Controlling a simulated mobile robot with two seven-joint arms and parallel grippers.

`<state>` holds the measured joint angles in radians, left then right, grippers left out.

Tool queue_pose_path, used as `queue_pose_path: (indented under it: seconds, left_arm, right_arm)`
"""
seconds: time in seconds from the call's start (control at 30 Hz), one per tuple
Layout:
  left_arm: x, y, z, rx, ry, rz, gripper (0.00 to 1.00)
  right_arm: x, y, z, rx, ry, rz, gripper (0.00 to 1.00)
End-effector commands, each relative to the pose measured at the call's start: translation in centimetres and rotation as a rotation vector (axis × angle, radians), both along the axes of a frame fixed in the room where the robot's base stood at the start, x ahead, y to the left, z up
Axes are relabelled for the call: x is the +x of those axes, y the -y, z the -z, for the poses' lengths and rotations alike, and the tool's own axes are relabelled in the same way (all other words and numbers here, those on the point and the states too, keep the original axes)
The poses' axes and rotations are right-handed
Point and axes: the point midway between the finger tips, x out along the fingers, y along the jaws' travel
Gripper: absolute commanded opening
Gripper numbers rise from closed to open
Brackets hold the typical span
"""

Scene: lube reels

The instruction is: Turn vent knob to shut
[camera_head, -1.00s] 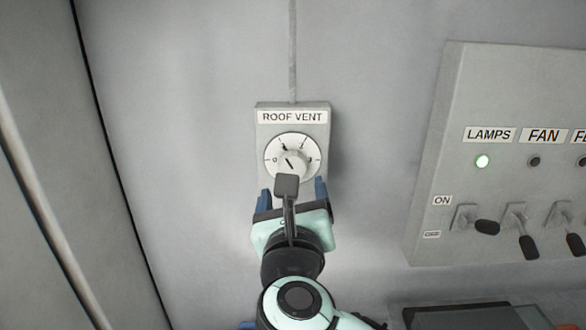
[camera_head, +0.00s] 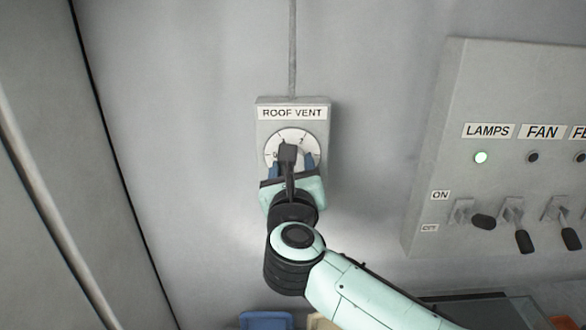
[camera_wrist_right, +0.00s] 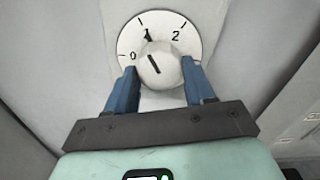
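The roof vent knob (camera_wrist_right: 160,66) is a round pale knob on a white dial (camera_wrist_right: 126,46) marked 0, 1 and 2. The black line on its face tilts to the upper left, roughly toward the 1. In the head view the ROOF VENT box (camera_head: 264,128) is on the wall, its dial partly hidden by my right gripper (camera_head: 291,166). My right gripper, also in the right wrist view (camera_wrist_right: 159,70), is open, with one blue finger on each side of the knob. I cannot tell whether the fingers touch it. My left gripper is not in view.
A blue object (camera_head: 265,321) shows at the bottom edge. The wall around the vent box is clear.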

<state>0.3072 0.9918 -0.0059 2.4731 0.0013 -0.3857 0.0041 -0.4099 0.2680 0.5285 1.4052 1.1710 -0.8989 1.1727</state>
Motion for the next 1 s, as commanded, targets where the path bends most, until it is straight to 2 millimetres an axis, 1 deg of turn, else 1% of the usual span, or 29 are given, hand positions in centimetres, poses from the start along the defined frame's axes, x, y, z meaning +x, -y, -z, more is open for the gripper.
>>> queue_pose_path:
  seconds: [0.27, 0.47, 0.67, 1.0]
  left_arm:
    - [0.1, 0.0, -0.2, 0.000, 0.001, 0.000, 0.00]
    - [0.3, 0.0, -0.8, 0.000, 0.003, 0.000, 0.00]
    - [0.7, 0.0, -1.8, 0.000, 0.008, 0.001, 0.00]
    - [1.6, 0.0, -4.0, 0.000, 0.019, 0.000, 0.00]
  right_arm:
    - [0.0, 0.0, -0.1, -0.021, 0.000, -0.001, 0.23]
    - [0.0, 0.0, -0.2, -0.106, 0.000, -0.001, 0.23]
    - [0.0, 0.0, -0.2, -0.263, -0.002, -0.001, 0.23]
    - [0.0, 0.2, -0.4, -0.585, 0.000, -0.001, 0.23]
